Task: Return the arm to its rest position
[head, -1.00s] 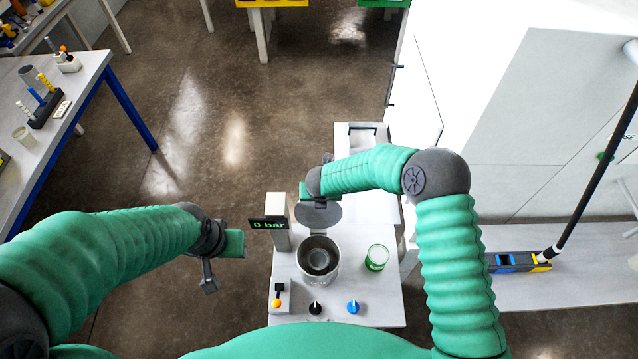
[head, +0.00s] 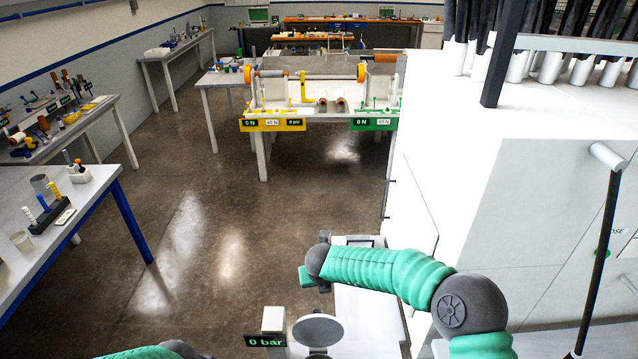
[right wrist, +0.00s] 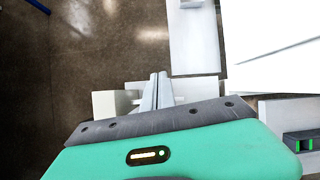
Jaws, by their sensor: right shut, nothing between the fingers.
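My right arm (head: 380,275) comes in from the right in the head view, bent at a dark grey joint, with its wrist over the white bench (head: 375,312). In the right wrist view my right gripper (right wrist: 158,78) has its two pale fingers together, with nothing between them. My left arm (head: 150,352) shows only as a small piece at the bottom edge of the head view, and its gripper is out of frame.
Below the right wrist are a round grey lid (head: 318,330) and a "0 bar" display (head: 265,340). A tall white cabinet (head: 480,190) stands close on the right. A blue-legged table (head: 95,212) is at the left. Open floor (head: 230,220) lies between.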

